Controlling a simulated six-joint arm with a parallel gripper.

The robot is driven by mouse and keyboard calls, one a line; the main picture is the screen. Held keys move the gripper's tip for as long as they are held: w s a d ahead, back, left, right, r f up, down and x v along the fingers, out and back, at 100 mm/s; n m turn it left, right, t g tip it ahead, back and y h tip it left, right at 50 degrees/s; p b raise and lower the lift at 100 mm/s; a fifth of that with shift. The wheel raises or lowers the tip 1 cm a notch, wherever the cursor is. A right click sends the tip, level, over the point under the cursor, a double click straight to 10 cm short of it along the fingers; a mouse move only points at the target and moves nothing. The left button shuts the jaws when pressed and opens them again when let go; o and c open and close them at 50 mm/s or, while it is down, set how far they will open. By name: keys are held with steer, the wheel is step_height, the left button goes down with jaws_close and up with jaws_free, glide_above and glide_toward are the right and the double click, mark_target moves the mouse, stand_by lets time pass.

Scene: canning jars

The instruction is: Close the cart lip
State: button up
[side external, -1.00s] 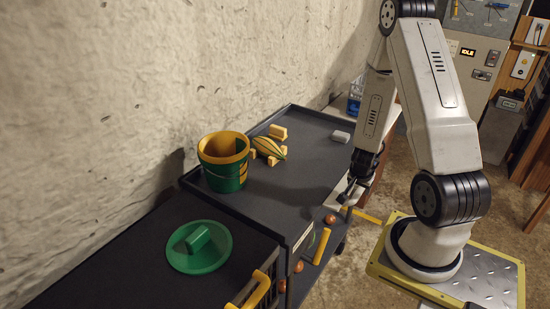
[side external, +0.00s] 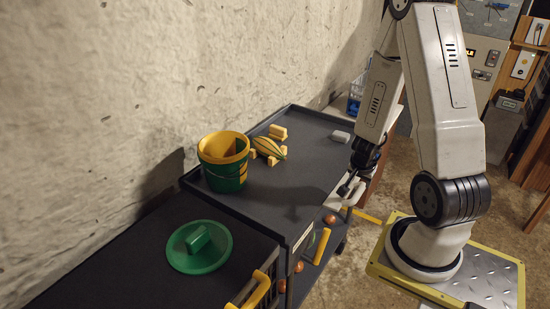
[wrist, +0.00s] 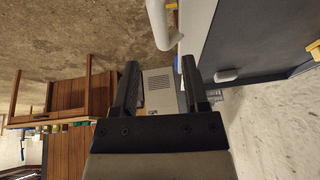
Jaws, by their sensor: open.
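The dark cart (side external: 310,165) has a flat top with a raised lip (side external: 323,208) along its edge. My gripper (side external: 346,189) is beside the right edge of the cart top, near a white curved bar (side external: 353,198). In the wrist view, my gripper (wrist: 159,80) has its two dark fingers apart, with nothing held between them. The white bar (wrist: 162,24) shows ahead of the fingers, and the cart's dark top (wrist: 255,35) and pale side lie to the right. I cannot tell whether the gripper touches the cart.
A green and yellow bucket (side external: 223,160), a striped melon-like object (side external: 269,148) on yellow supports and a small grey block (side external: 340,136) stand on the cart. A green lid (side external: 199,247) lies on the adjoining dark surface at the front. A yellow handle (side external: 322,246) projects at the cart's side.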

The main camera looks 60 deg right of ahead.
steer(key=shift+w+a, duration=0.1)
steer(key=c, duration=0.3)
steer(key=shift+w+a+r, duration=0.15)
steer(key=shift+w+r, duration=0.05)
steer(key=shift+w, duration=0.1)
jaws_close()
steer(key=w+a+r+n+t+y, duration=0.1)
steer(key=w+a+r+n+y, duration=0.1)
steer(key=w+a+r+n, duration=0.5)
steer(key=w+a+r+n+t+y, duration=0.1)
steer(key=w+a+n+t+y, duration=0.3)
steer(key=a, duration=0.6)
steer(key=s+a+r+n+g+h, duration=0.1)
steer(key=s+a+r+n+g, duration=0.25)
steer(key=a+n, duration=0.4)
steer(key=s+d+f+n+g+h, duration=0.6)
steer(key=s+d+f+g, duration=0.3)
steer(key=f, duration=0.4)
steer(key=s+d+f+n+g+h, duration=0.65)
steer(key=s+d+f, duration=0.25)
steer(key=s+f, duration=0.3)
steer(key=w+f+n+t+h, duration=0.5)
steer(key=w+n+t+h, duration=0.3)
steer(key=t, duration=0.6)
steer(key=shift+w+n+t, duration=0.3)
steer(key=shift+w+n, duration=0.5)
steer(key=shift+w, duration=0.35)
